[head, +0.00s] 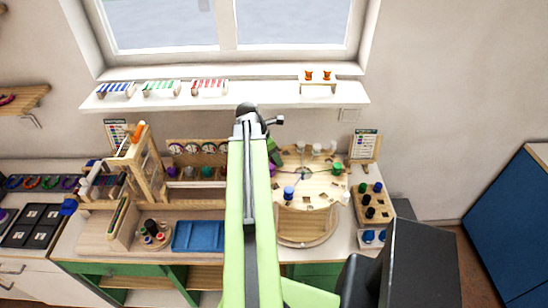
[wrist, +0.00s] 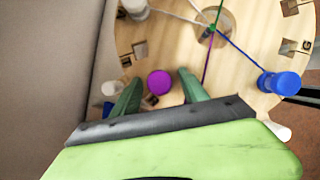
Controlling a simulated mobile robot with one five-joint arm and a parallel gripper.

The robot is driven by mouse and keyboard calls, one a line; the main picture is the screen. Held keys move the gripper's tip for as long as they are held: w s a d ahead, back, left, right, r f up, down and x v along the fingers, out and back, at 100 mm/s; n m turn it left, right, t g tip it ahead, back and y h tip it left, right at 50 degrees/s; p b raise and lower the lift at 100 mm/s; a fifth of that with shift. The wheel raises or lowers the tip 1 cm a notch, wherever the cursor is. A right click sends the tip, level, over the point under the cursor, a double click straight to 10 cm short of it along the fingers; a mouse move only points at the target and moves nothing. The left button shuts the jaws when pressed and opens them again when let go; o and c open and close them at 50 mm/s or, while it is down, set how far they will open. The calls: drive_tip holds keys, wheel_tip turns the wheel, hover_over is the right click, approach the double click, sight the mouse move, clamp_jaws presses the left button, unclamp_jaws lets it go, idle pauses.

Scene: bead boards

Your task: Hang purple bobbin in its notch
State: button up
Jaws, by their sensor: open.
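The purple bobbin (wrist: 159,82) shows end-on as a round purple top between the fingers of my gripper (wrist: 160,79) in the wrist view. The fingers are apart, with a gap on each side of it. In the head view a bit of purple (head: 272,169) shows just below my gripper (head: 274,153). The round wooden board (wrist: 180,50) has square notches around its rim. A purple thread (wrist: 208,62) runs from the board's centre towards my right finger, and its far end is hidden. I cannot tell whether the bobbin sits in a notch.
A blue bobbin (wrist: 279,83) stands at the board's right rim and a white bobbin (wrist: 135,8) at its upper left in the wrist view. A green bobbin (head: 337,168) shows in the head view. A wooden block with dark pegs (head: 371,212) stands right of the board.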

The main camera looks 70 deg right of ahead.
drive_tip(key=p+v, duration=1.1)
drive_tip(key=v, duration=0.1)
drive_tip(key=shift+r, duration=0.15)
drive_tip(key=w+a+f+m+t, duration=0.15)
drive_tip(key=w+a+m, duration=0.25)
drive_tip(key=w+a, duration=1.6)
drive_tip(key=w+a+m+y, duration=0.1)
drive_tip(key=w+a, duration=0.3)
drive_tip(key=a, duration=0.7)
drive_tip(key=w+a+m+t+y, duration=0.1)
drive_tip(key=w+a, duration=0.3)
drive_tip(key=a, duration=0.8)
drive_tip(key=w+a+m+y, duration=0.1)
drive_tip(key=w+a+m, duration=0.2)
drive_tip(key=a, duration=0.8)
drive_tip(key=shift+w+a+f, duration=0.15)
drive_tip(key=shift+w+a, duration=0.1)
drive_tip(key=shift+w, duration=0.15)
